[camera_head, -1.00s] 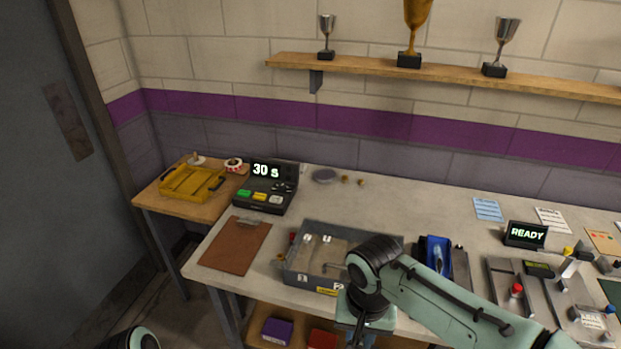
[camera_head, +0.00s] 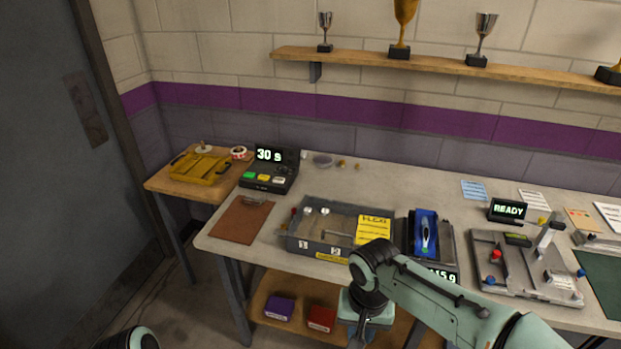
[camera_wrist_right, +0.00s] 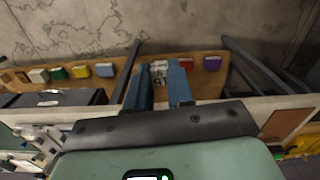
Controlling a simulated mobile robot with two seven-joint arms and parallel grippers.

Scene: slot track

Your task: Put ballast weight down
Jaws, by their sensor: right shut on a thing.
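My right gripper (camera_wrist_right: 163,90) points down in front of the bench, over the lower shelf. Its two blue-grey fingers are shut on a small pale block with dark markings (camera_wrist_right: 159,70), which looks like the ballast weight. In the head view the right gripper (camera_head: 361,333) is mostly hidden under its own wrist, and the block cannot be made out there. A grey tray (camera_head: 303,246) with compartments marked 1 and 2 stands on the bench, left of the forearm. My left gripper is out of view; only a piece of that arm shows at the bottom edge.
A scale (camera_head: 443,275) carries a blue car body (camera_head: 425,232). A slot track fixture (camera_head: 520,262) stands to the right. A clipboard (camera_head: 243,220) and a timer (camera_head: 268,172) are at left. Purple (camera_head: 279,309) and red (camera_head: 321,318) boxes sit on the lower shelf (camera_head: 262,288).

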